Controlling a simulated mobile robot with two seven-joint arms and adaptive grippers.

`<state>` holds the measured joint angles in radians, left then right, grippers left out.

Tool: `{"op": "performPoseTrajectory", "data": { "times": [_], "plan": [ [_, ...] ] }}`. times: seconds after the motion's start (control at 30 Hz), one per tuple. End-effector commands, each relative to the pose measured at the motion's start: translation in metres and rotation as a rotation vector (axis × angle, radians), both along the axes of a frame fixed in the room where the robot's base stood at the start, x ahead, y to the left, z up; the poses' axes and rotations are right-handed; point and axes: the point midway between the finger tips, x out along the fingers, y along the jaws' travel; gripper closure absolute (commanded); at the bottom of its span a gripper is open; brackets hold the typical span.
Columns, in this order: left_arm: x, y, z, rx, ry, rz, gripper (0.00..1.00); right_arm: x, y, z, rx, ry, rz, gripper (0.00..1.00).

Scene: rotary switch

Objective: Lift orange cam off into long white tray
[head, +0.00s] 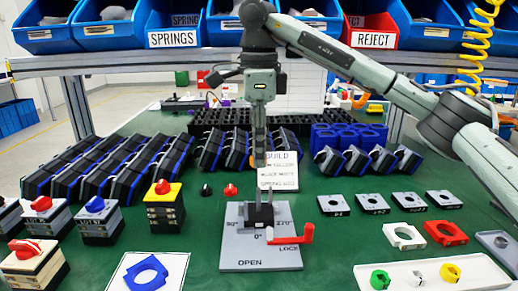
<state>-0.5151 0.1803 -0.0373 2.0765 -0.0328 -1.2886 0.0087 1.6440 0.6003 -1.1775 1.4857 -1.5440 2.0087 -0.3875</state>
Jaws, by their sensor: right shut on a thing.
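My right gripper (259,203) points straight down over the grey fixture plate (244,250), which is marked with angles, LOCK and OPEN. Its narrow fingers are shut on a dark upright piece (258,218) at the plate's middle. A red L-shaped lever (292,236) stands just right of it. The long white tray (410,282) lies at the front right. I see no orange cam on the fixture. My left gripper is out of view.
Black-and-blue blocks and switch stacks with coloured knobs (163,200) fill the left. A white card with a blue ring (147,273) lies front left. Grey plates and white and red rings (445,232) lie right. A BUILD card (278,170) stands behind the gripper.

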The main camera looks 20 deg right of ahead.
Motion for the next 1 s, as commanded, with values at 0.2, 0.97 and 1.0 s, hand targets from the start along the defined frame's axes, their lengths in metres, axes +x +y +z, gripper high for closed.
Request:
{"op": "performPoseTrajectory", "data": {
  "times": [0.2, 0.97, 1.0],
  "plan": [
    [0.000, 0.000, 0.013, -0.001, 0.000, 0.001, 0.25, 0.000, 0.000, 0.014, 0.000, 0.000, -0.001, 0.87],
    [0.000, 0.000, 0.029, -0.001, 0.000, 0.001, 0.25, 0.000, 0.000, 0.050, -0.001, -0.002, -0.001, 0.87],
    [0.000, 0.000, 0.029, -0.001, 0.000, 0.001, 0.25, 0.000, 0.000, 0.051, 0.000, -0.001, -0.001, 0.87]
  ]
}}
